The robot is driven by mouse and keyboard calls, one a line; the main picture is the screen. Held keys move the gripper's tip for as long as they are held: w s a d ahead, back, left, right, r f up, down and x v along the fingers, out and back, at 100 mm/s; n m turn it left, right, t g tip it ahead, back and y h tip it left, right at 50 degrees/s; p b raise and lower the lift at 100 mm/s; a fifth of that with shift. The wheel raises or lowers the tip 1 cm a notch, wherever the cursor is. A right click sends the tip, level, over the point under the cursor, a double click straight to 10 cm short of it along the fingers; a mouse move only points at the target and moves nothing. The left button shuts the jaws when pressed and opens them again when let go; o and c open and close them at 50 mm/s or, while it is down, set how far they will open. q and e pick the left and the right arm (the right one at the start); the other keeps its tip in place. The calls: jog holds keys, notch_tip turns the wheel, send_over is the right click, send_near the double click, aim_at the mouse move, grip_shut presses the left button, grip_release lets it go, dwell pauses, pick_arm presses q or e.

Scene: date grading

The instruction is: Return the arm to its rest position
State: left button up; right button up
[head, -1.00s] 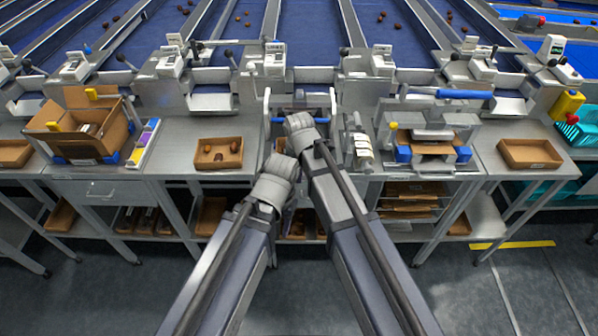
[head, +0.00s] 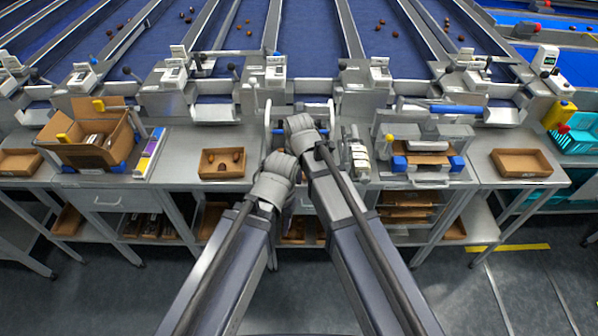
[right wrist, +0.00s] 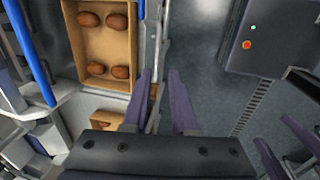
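My left gripper (head: 280,164) is just left of and nearer than the right one. Its fingers are hidden, so its opening cannot be told. Both arms reach forward from the bottom, close together.
Blue sorting lanes (head: 310,35) lie behind. A brown box (right wrist: 105,47) with several dates shows left of the fingers. The floor (head: 110,300) in front is clear.

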jog(key=shift+s+r+p, duration=0.15)
jog(key=shift+r+p, duration=0.3)
jog(key=shift+r, duration=0.4)
